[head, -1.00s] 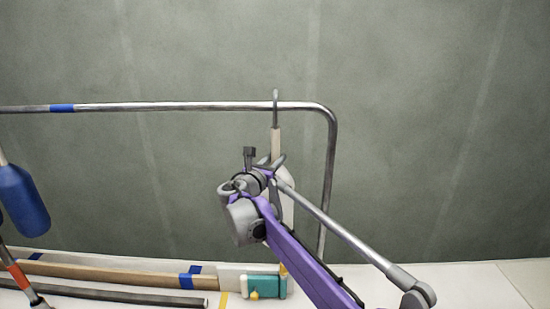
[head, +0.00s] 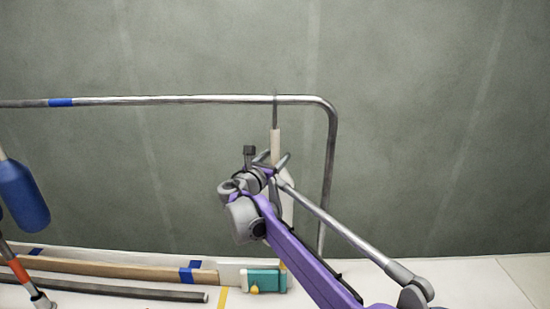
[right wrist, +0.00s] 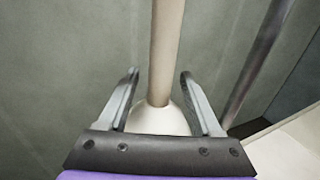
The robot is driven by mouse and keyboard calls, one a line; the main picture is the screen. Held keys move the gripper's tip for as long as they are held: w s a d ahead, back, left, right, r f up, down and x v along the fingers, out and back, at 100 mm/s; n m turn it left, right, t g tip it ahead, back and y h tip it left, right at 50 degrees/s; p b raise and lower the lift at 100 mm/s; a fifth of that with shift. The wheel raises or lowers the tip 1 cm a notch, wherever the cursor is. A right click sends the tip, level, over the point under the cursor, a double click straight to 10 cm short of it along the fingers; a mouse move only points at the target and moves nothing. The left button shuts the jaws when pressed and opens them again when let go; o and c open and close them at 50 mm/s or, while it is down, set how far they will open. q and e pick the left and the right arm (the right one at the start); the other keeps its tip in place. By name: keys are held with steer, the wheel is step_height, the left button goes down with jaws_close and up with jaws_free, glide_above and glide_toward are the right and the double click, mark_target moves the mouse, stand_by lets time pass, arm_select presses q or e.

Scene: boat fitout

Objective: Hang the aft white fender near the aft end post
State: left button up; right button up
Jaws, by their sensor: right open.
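The white fender (head: 288,205) hangs upright from the steel rail (head: 190,99), close to the bent end post (head: 330,170) on its left side. Its cream upper stem (head: 275,146) leads up to a thin grey hook (head: 275,113) that meets the rail; whether it is fully seated is too small to tell. My right gripper (head: 276,160) is open around the stem. In the right wrist view its fingers (right wrist: 159,75) stand apart on either side of the stem (right wrist: 166,50), with gaps, above the white body (right wrist: 158,122). The arm hides much of the fender. My left gripper is not in view.
A blue fender (head: 22,196) hangs at the far left, and blue tape (head: 60,102) marks the rail. Below lie a wooden pole (head: 120,268), a dark pole (head: 110,289) and a teal box (head: 262,280). The bench right of the post is clear.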

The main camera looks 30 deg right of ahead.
steer(key=shift+a, duration=0.1)
steer(key=shift+s+a+f, duration=0.1)
steer(key=shift+s+a, duration=0.1)
steer(key=shift+a, duration=0.1)
steer(key=b+v, duration=0.1)
steer(key=v, duration=0.9)
steer(key=s+f+m+g+y+p, duration=0.1)
steer(key=s+f+m+g+y, duration=0.45)
steer(key=s+f+m, duration=0.95)
steer(key=s+a+f+m+y, duration=0.4)
steer(key=s+a+f+m, duration=0.1)
steer(key=s+a+f, duration=0.1)
steer(key=s+a+f+m+y, duration=0.5)
steer(key=s+a+f, duration=0.1)
steer(key=s, duration=0.5)
steer(key=shift+f+p, duration=0.4)
steer(key=shift+f, duration=0.5)
